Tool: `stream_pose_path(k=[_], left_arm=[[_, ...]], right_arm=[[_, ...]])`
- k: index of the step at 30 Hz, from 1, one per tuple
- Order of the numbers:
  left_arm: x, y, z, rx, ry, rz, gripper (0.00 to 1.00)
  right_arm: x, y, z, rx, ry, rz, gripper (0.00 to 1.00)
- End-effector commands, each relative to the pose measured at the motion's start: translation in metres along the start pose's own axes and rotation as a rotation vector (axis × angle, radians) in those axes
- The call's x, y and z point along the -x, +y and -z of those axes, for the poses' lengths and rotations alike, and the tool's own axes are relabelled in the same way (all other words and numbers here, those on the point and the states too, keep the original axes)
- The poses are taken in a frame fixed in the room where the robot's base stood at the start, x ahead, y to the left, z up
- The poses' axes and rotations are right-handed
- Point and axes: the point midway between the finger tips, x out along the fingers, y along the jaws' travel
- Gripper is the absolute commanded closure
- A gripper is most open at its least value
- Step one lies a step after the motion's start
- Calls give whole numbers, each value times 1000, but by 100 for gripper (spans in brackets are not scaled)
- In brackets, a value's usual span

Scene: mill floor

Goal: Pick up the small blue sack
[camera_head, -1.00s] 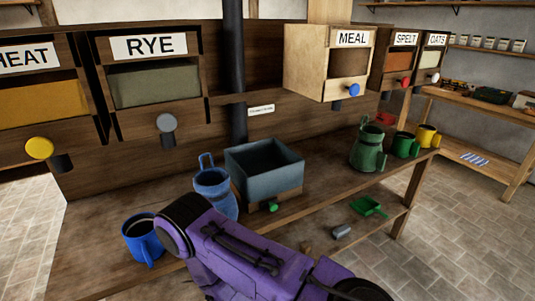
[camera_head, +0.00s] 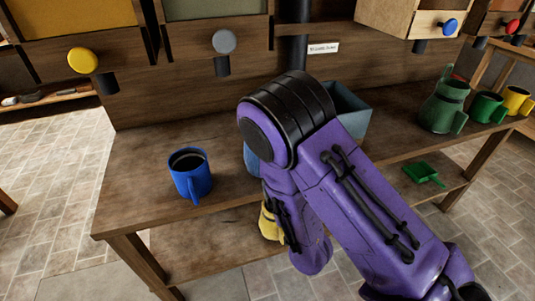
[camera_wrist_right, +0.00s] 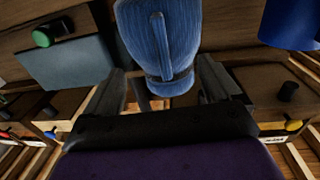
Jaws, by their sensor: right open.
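The small blue sack (camera_wrist_right: 157,38) is in the right wrist view, a textured blue bag narrowing to a tied neck, with a strap-like strip along it. In the head view only a sliver of its blue side (camera_head: 252,157) shows; my right arm hides the rest. My right gripper (camera_wrist_right: 162,72) is open, with one finger on each side of the sack's neck. I cannot tell whether the fingers touch it. In the head view my right gripper is hidden behind my arm. My left gripper is not in view.
A blue mug (camera_head: 190,174) stands on the workbench (camera_head: 137,160) left of the sack. A grey-blue bin (camera_head: 350,108) is on the right, partly covered. A green jug (camera_head: 443,106) and green (camera_head: 487,107) and yellow mugs (camera_head: 517,101) stand farther right. A green scoop (camera_head: 422,172) lies below.

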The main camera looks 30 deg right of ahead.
Motion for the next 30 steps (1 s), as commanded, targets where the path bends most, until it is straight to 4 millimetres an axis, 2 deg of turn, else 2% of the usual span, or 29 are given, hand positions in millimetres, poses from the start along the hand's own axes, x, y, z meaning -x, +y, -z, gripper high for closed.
stream_pose_path(k=[1,7,13,16,22,29,30], left_arm=[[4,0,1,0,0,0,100],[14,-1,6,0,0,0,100],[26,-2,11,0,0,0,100],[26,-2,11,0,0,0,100],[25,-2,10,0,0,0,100],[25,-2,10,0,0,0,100],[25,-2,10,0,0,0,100]], right_arm=[[-10,0,2,-3,1,-2,10],[-35,-2,4,-3,-3,1,10],[-70,-5,6,-3,-4,1,10],[-78,-5,4,-1,-5,3,10],[-78,-5,3,-1,-5,4,10],[-78,-6,3,-1,-6,4,85],[-78,-6,3,-1,-6,4,98]])
